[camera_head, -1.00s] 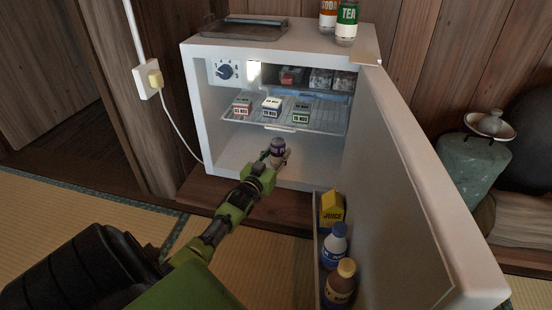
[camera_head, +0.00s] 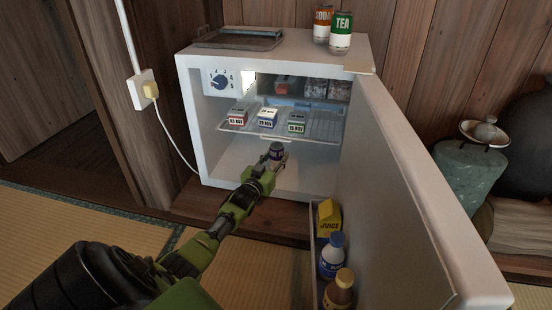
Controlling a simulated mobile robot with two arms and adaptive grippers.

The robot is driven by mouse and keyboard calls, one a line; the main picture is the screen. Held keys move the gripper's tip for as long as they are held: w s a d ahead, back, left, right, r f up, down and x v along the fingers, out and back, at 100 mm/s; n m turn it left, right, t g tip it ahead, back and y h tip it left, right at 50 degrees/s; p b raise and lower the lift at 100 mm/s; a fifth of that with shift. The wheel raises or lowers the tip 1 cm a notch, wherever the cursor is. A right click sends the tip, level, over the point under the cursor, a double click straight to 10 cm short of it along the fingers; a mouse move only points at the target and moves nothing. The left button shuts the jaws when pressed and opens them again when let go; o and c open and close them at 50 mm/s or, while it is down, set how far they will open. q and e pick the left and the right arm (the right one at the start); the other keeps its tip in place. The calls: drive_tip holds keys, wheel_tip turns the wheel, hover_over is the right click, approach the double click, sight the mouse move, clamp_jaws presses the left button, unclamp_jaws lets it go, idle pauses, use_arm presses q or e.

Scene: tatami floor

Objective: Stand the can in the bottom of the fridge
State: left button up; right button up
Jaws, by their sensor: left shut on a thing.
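The small white fridge (camera_head: 190,110) stands with its door (camera_head: 400,190) swung open to the right. The can (camera_head: 276,151), purple with a pale top, is upright inside the lower space of the fridge, below the wire shelf (camera_head: 322,126). My left gripper (camera_head: 273,159) is shut on the can, reaching in from the front left. Its fingers hide part of the can. I cannot tell whether the can's base touches the fridge bottom (camera_head: 235,160). My right gripper is not in view.
Several small cartons (camera_head: 267,117) sit on the wire shelf above the can. The door rack holds a juice carton (camera_head: 328,217) and two bottles (camera_head: 332,255). A tray (camera_head: 240,38) and two drink containers (camera_head: 341,33) stand on the fridge top. The fridge bottom around the can is clear.

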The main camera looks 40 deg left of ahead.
use_arm(q)
drive_tip(key=shift+r, duration=0.1)
drive_tip(key=o, duration=1.3)
drive_tip(key=shift+o, duration=0.2)
drive_tip(key=shift+s, duration=0.1)
drive_tip(key=shift+s+d, duration=0.1)
drive_tip(key=shift+s, duration=0.1)
drive_tip(key=v, duration=1.1)
drive_tip(key=shift+s, duration=0.2)
drive_tip(key=shift+d, duration=0.1)
